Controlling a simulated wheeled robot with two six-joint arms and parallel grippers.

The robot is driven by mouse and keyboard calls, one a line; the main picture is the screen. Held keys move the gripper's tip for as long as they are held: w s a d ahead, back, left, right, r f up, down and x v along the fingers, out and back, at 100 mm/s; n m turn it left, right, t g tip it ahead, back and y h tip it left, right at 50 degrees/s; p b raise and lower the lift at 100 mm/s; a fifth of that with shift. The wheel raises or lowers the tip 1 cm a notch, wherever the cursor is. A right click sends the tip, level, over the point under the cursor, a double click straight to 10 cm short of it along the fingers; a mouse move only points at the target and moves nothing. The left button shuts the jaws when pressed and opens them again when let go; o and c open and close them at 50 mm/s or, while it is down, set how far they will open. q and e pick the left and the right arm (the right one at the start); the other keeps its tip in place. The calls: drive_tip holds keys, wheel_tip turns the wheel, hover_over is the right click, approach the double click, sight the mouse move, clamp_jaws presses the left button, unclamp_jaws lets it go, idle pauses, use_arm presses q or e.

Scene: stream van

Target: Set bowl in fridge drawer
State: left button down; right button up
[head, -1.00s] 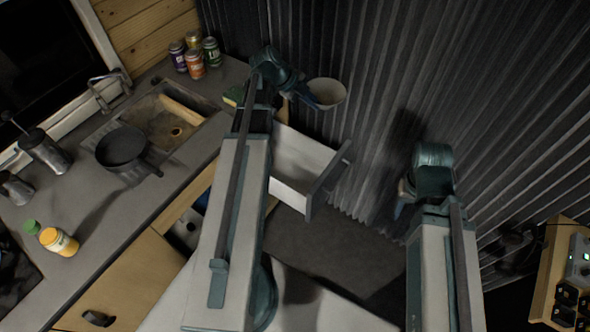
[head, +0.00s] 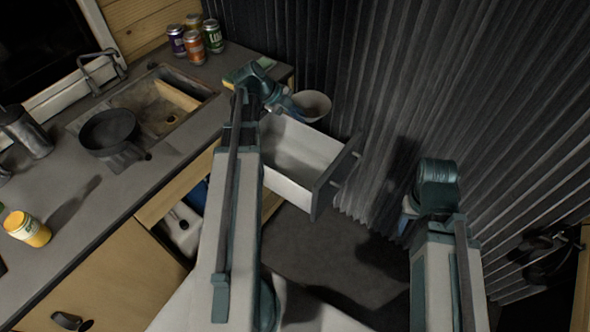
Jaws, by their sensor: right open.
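A pale bowl (head: 313,105) is at the end of my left arm, above the far side of the open fridge drawer. My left gripper (head: 292,107) is at the bowl's left rim and appears shut on it; its fingertips are partly hidden. The fridge drawer (head: 297,157) is pulled out from under the counter, white inside with a dark front panel, and its visible inside is empty. My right gripper (head: 405,222) is low at the right, apart from the drawer, mostly hidden behind its own wrist.
The counter (head: 75,200) on the left holds a sink (head: 160,110), a dark pan (head: 108,132), several cans (head: 194,48) and a yellow jar (head: 28,229). A sponge (head: 240,72) lies near the counter end. A corrugated dark wall (head: 400,90) stands close behind the drawer.

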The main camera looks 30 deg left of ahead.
use_arm(q)
wheel_tip(320, 180, down, 27)
drive_tip(key=b, duration=2.6)
drive_tip(key=shift+f+b, duration=0.65)
drive_tip(key=c, duration=1.1)
unclamp_jaws()
drive_tip(key=shift+r, duration=0.1)
